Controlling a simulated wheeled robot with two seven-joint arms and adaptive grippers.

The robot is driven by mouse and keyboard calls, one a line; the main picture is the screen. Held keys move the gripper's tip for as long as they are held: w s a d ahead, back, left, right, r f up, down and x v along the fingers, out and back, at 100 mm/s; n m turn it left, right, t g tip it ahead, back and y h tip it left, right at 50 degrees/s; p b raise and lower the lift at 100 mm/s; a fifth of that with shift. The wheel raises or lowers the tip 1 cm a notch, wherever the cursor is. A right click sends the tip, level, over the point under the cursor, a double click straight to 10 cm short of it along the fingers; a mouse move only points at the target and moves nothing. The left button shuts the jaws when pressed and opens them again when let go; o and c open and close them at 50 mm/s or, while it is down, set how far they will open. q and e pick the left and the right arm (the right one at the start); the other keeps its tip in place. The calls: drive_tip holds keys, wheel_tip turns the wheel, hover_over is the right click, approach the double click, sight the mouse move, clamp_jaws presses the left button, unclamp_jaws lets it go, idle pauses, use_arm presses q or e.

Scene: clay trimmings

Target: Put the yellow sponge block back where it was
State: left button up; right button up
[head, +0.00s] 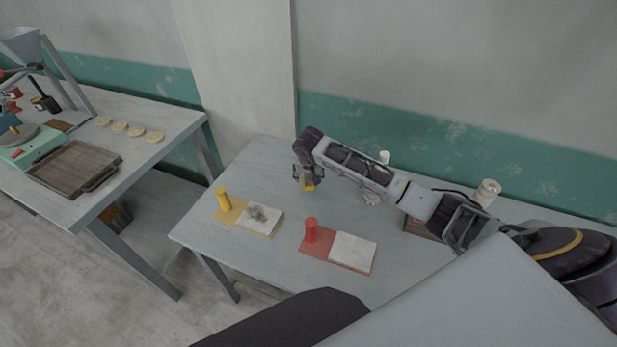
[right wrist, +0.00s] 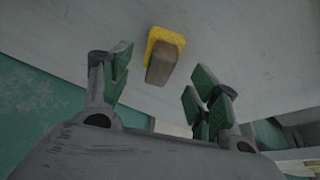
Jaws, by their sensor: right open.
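The yellow sponge block (head: 308,184) is on the grey table below my right gripper (head: 304,175), partly hidden by it in the head view. In the right wrist view the sponge (right wrist: 154,41) has a brown block (right wrist: 163,66) on it, pointing toward the gripper. My right gripper (right wrist: 164,80) is open, with the brown block seen between and beyond its green-padded fingers. The fingers show no contact with it. My left gripper is not in view.
A yellow mat (head: 270,235) holds a yellow cylinder (head: 222,198) and a smudged white tile (head: 260,217). A red mat (head: 318,251) holds a red cylinder (head: 311,230) and a clean white tile (head: 353,251). White containers (head: 487,192) stand at the back right.

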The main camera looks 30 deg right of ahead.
drive_tip(key=v, duration=0.8)
drive_tip(key=shift+a, duration=0.1)
idle(0.4)
